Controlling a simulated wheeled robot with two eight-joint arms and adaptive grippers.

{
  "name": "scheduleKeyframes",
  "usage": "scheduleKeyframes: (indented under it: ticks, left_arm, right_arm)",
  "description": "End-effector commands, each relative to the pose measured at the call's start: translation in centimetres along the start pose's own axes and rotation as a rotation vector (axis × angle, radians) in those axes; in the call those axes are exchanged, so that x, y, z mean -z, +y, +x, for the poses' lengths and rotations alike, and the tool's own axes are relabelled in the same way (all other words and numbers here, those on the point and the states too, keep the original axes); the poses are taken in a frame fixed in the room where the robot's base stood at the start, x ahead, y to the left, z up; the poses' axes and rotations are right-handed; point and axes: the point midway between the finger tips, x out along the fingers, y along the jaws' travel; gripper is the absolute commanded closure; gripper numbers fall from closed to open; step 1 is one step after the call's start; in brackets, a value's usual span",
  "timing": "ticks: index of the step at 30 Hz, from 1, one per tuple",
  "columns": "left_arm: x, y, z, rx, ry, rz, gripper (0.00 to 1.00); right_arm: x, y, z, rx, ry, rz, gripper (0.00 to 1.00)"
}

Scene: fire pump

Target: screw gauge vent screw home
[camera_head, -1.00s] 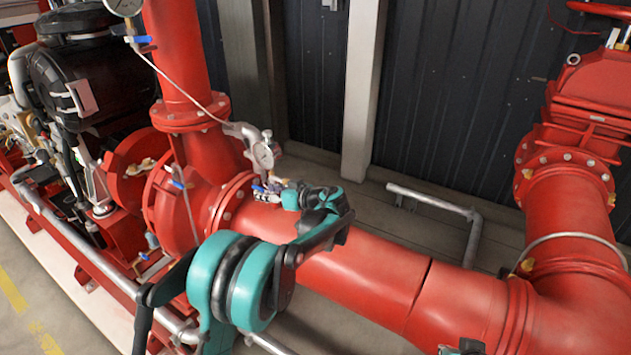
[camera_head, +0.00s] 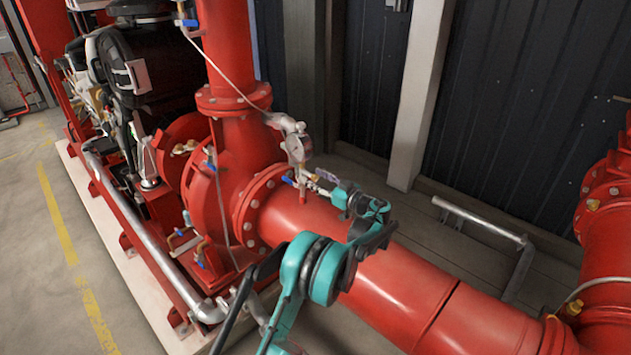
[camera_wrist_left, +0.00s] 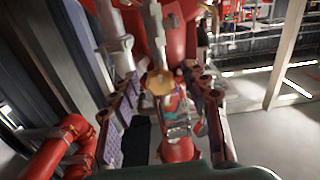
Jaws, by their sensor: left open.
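The pressure gauge (camera_head: 297,148) has a round pale dial and stands on a small metal fitting on the red pipe, beside the big flange. My left gripper (camera_head: 320,181) is at the small valve fitting just below and right of the gauge. In the left wrist view my left gripper (camera_wrist_left: 165,88) is open, one finger on each side of a metal fitting with a round brass-coloured part (camera_wrist_left: 160,82). I cannot tell whether a finger touches it. The vent screw is too small and blurred to tell apart. My right gripper is not in view.
The thick red pipe (camera_head: 400,283) runs under my left arm. A thin grey tube (camera_head: 228,115) crosses near the gauge. A blue-handled valve (camera_head: 288,181) sits left of the fitting. A metal rail (camera_head: 480,222) stands behind the pipe. The floor at left (camera_head: 45,290) is clear.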

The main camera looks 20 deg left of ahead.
Motion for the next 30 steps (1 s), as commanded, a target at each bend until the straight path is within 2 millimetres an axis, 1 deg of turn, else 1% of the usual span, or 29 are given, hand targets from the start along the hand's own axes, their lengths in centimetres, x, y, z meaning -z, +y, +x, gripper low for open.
scheduleKeyframes:
  ticks: [3,9,10,11,12,15,23,30]
  left_arm:
    - [0.01,0.00,0.48,0.000,0.000,0.000,0.53]
    - [0.06,0.01,0.48,-0.001,0.000,0.000,0.53]
    - [0.06,0.01,0.47,-0.001,0.000,0.000,0.59]
    - [0.06,0.01,0.47,-0.001,-0.001,0.000,0.67]
    - [0.06,0.01,0.47,-0.001,-0.001,0.000,0.77]
    - [0.06,0.00,0.46,-0.001,-0.001,0.000,1.00]
    - [0.06,0.00,0.46,0.000,-0.001,0.010,1.00]
    - [0.07,0.02,0.47,0.000,-0.001,0.095,1.00]
  right_arm:
    - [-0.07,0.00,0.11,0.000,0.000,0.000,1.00]
    - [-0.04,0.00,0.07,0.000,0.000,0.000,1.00]
    - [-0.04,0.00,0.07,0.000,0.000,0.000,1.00]
    - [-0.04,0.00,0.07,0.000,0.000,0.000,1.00]
    - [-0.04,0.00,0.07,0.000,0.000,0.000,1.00]
    - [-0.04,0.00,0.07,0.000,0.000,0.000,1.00]
    - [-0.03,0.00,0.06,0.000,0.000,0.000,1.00]
    - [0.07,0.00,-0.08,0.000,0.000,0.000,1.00]
